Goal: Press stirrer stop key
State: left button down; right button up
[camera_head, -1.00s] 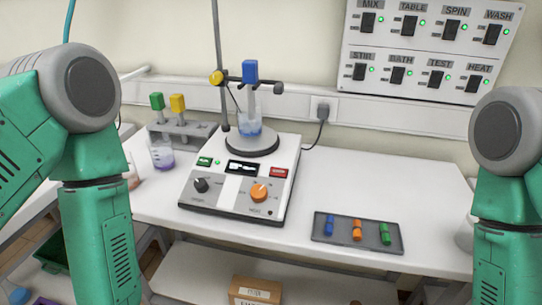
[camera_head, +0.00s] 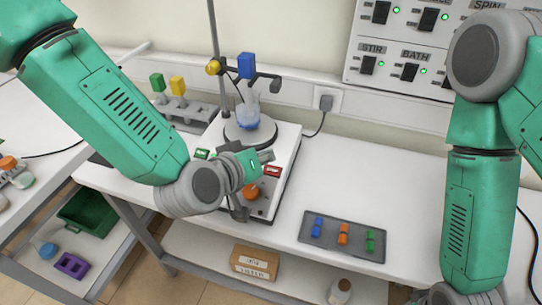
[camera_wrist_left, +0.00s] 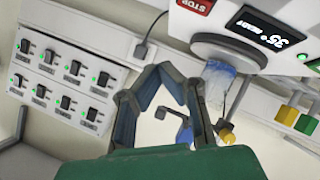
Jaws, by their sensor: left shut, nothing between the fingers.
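The stirrer (camera_head: 222,190) is a white box with a round grey plate on top, holding a beaker (camera_head: 247,115). Its red stop key (camera_head: 272,171) is on the right of the front panel. The key also shows upside down at the top edge of the wrist view (camera_wrist_left: 195,6), beside the lit display (camera_wrist_left: 268,32). My left gripper (camera_head: 266,156) is shut and empty over the panel, close to the stop key. The wrist view shows its fingers (camera_wrist_left: 165,72) apart from the key in the picture. It hides the display in the head view. My right gripper is out of view.
A stand rod (camera_head: 215,60) with a blue-topped clamp rises behind the stirrer. A grey tray (camera_head: 342,238) with coloured pieces lies to the right. A rack with green and yellow tops (camera_head: 185,118) stands behind left. A switch panel (camera_head: 410,50) hangs on the wall.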

pick_arm(q)
jog(key=r, duration=0.2)
jog(key=b, duration=0.5)
send_over(272, 174)
jog(key=f, duration=0.4)
jog(key=s+f, duration=0.1)
jog(key=f, duration=0.2)
jog(key=shift+w+a+f+b, duration=0.2)
jog(key=shift+w+f+b, duration=0.1)
jog(key=shift+f+b, duration=0.3)
jog(key=shift+w+a+f, duration=0.1)
jog(key=shift+a+f, duration=0.1)
jog(key=shift+f, duration=0.05)
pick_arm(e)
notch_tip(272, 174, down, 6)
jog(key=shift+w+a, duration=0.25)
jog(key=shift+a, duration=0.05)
pick_arm(q)
jog(key=shift+d, duration=0.4)
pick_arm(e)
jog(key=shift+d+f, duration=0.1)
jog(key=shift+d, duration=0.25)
pick_arm(q)
jog(key=shift+a, duration=0.3)
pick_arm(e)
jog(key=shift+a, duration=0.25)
pick_arm(q)
jog(key=shift+d, duration=0.2)
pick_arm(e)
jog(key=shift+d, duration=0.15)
